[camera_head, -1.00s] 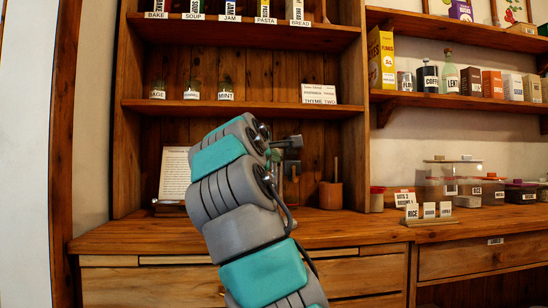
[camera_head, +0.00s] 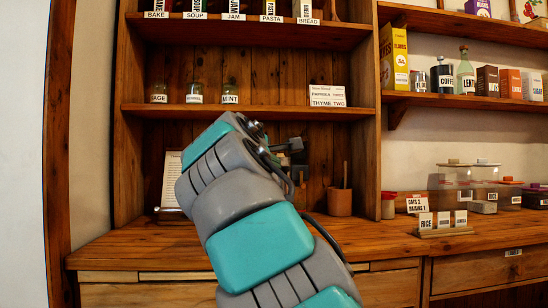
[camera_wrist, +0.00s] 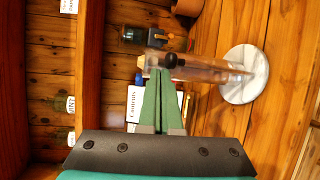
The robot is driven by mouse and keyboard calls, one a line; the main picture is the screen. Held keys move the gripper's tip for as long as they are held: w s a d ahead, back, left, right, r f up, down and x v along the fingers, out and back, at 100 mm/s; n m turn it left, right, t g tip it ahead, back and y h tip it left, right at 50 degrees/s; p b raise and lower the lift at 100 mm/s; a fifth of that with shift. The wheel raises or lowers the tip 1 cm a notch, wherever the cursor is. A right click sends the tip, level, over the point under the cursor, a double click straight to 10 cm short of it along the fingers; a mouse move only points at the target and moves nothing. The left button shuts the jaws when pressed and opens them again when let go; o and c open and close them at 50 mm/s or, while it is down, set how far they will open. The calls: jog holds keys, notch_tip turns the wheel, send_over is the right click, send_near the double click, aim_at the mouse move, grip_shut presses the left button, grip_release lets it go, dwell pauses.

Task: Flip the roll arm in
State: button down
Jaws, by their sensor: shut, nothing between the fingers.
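In the wrist view a roll holder stands on a round white marble base (camera_wrist: 245,75). The roll arm cannot be made out clearly from the upright. In the head view my arm hides the gripper and most of the holder.
A printed card (camera_head: 172,180) stands left on the wooden counter (camera_head: 135,240). A brown pot (camera_head: 339,200) stands right of my arm. Jars (camera_head: 194,93) line the shelf above. Small label stands (camera_head: 443,222) and containers are farther right. The counter's front left is clear.

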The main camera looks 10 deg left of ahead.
jog(key=w+p, duration=0.1)
jog(key=p, duration=0.1)
jog(key=shift+w+d+f+p, duration=0.15)
jog(key=shift+w+d+p, duration=0.2)
jog(key=shift+d, duration=0.05)
